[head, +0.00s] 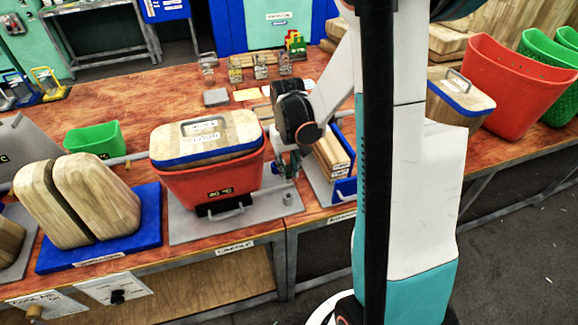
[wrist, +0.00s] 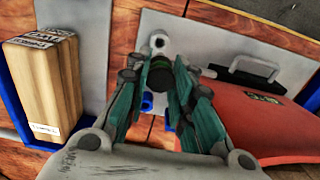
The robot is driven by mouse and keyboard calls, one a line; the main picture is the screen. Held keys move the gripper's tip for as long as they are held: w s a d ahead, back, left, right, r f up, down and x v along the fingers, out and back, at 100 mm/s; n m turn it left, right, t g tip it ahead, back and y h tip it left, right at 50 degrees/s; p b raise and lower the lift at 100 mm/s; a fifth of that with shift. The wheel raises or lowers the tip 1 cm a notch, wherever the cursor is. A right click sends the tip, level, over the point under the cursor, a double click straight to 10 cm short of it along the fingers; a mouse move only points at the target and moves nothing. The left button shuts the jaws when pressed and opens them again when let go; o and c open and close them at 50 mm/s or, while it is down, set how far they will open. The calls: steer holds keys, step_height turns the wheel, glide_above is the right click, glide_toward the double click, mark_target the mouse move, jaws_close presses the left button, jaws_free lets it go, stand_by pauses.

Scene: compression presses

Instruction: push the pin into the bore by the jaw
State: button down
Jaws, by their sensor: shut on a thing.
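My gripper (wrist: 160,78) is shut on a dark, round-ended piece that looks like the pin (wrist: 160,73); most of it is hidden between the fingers. In the head view my gripper (head: 287,165) points down at the right side of the red press tub (head: 208,187). A small grey ring with a dark hole, apparently the bore (wrist: 158,41), stands on the grey base plate just beyond my fingertips. It shows in the head view (head: 288,198) at the plate's front right corner, below and apart from my gripper. I cannot tell which part is the jaw.
The tub (wrist: 268,125) with a wooden lid (head: 205,138) stands close beside my gripper. On the other side is a blue tray (head: 345,187) with wooden blocks (head: 331,155). A blue base with wooden pads (head: 97,198) stands left. The table's front edge is close.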

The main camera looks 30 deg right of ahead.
mark_target(288, 182)
steer(key=shift+f+b, duration=2.6)
steer(key=shift+f, duration=0.3)
steer(key=shift+f+b, duration=1.55)
steer(key=shift+b, duration=0.1)
steer(key=shift+r, duration=0.15)
steer(key=shift+r+p, duration=0.9)
steer(key=shift+r, duration=0.25)
steer(key=shift+f+b, duration=0.45)
steer(key=shift+b, duration=0.2)
stand_by(1.5)
